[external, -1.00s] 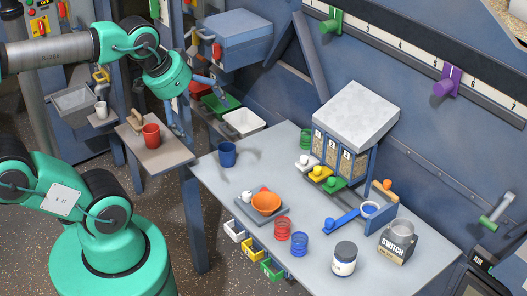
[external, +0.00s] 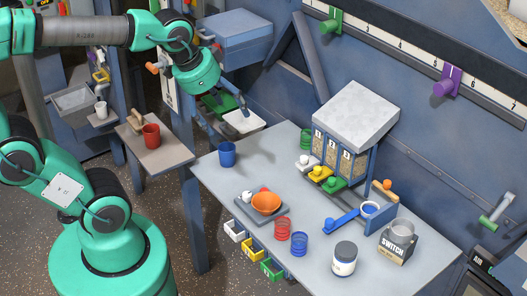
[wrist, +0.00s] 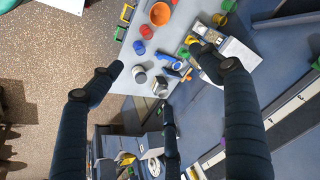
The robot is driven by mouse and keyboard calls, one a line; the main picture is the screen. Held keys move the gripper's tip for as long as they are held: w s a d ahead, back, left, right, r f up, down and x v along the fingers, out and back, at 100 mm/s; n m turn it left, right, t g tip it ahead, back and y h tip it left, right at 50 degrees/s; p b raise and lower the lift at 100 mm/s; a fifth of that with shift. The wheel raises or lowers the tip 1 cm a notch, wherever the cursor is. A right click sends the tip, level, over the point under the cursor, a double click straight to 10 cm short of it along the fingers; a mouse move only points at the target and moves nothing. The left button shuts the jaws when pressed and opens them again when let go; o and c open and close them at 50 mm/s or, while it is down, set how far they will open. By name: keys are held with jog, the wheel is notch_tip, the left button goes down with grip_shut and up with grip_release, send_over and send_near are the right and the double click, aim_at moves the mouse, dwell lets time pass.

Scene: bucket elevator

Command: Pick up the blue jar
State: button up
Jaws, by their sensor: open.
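A small ribbed blue jar (external: 300,243) stands upright near the front edge of the grey table, just right of a ribbed red jar (external: 284,229). The blue jar also shows in the wrist view (wrist: 139,47), in the upper middle. A smooth blue cup (external: 227,154) stands at the table's left corner. My gripper (external: 232,128) is open and empty, in the air by the table's back left edge, near the blue cup in the picture. It is well to the left of the ribbed blue jar. Its spread fingers also show in the wrist view (wrist: 150,62).
Near the blue jar are an orange bowl (external: 266,203) on a tray and a white jar with a dark lid (external: 344,259). A side table (external: 165,158) holds a red mug (external: 151,136).

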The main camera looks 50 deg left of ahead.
jog(key=w+d+f+m+g, duration=0.1)
jog(key=w+d+f+m, duration=0.4)
jog(key=w, duration=0.4)
jog(key=m+g+p, duration=0.2)
jog(key=m+g, duration=0.1)
jog(key=m, duration=1.7)
send_over(345, 250)
jog(key=shift+y, duration=0.4)
jog(key=f, duration=1.9)
jog(key=s+f, duration=0.1)
jog(key=f, duration=0.8)
jog(key=shift+f, duration=0.25)
jog(key=shift+d+f, duration=0.35)
jog(key=shift+f, duration=0.15)
jog(key=shift+f, duration=0.15)
jog(key=shift+w+a+f+b, duration=0.1)
jog(key=shift+w+f+b, duration=0.1)
jog(key=shift+f, duration=1.15)
jog(key=shift+w+a+f+b, duration=0.15)
jog(key=shift+f, duration=1.25)
jog(key=shift+w+a+f+b, duration=0.1)
jog(key=shift+w+f+b, duration=0.1)
jog(key=shift+f, duration=1.15)
